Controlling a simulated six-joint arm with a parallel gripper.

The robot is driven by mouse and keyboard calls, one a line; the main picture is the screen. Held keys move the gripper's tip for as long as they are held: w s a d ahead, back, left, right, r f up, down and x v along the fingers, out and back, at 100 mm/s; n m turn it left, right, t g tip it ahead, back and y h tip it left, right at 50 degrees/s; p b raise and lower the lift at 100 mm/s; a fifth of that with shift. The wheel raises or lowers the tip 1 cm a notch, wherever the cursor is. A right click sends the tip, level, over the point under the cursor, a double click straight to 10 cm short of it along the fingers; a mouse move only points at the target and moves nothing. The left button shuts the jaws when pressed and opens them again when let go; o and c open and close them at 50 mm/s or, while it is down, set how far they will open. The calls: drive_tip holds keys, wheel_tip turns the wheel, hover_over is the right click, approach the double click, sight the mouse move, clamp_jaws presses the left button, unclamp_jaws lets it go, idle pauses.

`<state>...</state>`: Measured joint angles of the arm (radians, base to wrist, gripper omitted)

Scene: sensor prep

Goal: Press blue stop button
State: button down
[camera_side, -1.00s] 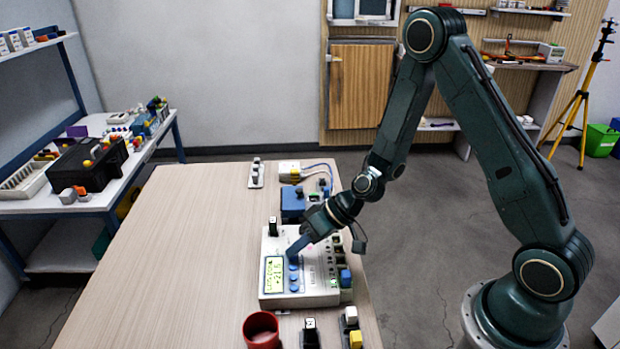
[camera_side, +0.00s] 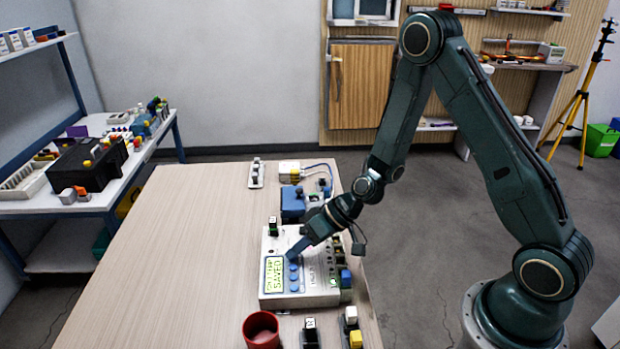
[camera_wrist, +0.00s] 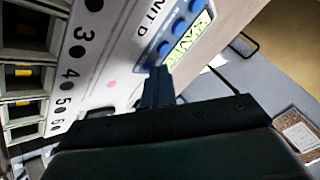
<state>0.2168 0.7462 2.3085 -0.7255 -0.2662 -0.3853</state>
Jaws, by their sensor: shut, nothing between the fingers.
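A white instrument box (camera_side: 318,290) lies on the wooden table, with a lit green display (camera_side: 275,274) that reads "SAVED" on its lower line. A column of blue round buttons (camera_side: 294,277) runs beside the display; they also show in the wrist view (camera_wrist: 180,33). I cannot read which one is the stop button. My gripper (camera_side: 291,257) is shut and empty, with its fingertips down at the far end of the button column. In the wrist view the fingertips (camera_wrist: 157,72) cover most of the button there; I cannot tell whether they touch it.
A red cup (camera_side: 261,330) stands near the table's front edge. Numbered ports (camera_wrist: 66,85) line the box's side. A blue block device (camera_side: 292,203) and a white wired box (camera_side: 300,170) sit beyond it. The table's left half (camera_side: 170,260) is clear.

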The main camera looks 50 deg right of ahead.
sight(299, 259)
drive_tip(key=shift+r, duration=0.8)
drive_tip(key=shift+r, duration=2.5)
drive_tip(key=s+d+r+h, duration=0.3)
drive_tip(key=s+d+r, duration=0.1)
drive_tip(key=s+r, duration=0.6)
drive_tip(key=s+d+r+m+h, duration=0.1)
drive_tip(key=s+d+r+h, duration=0.3)
drive_tip(key=s+r, duration=0.6)
drive_tip(key=s, duration=0.4)
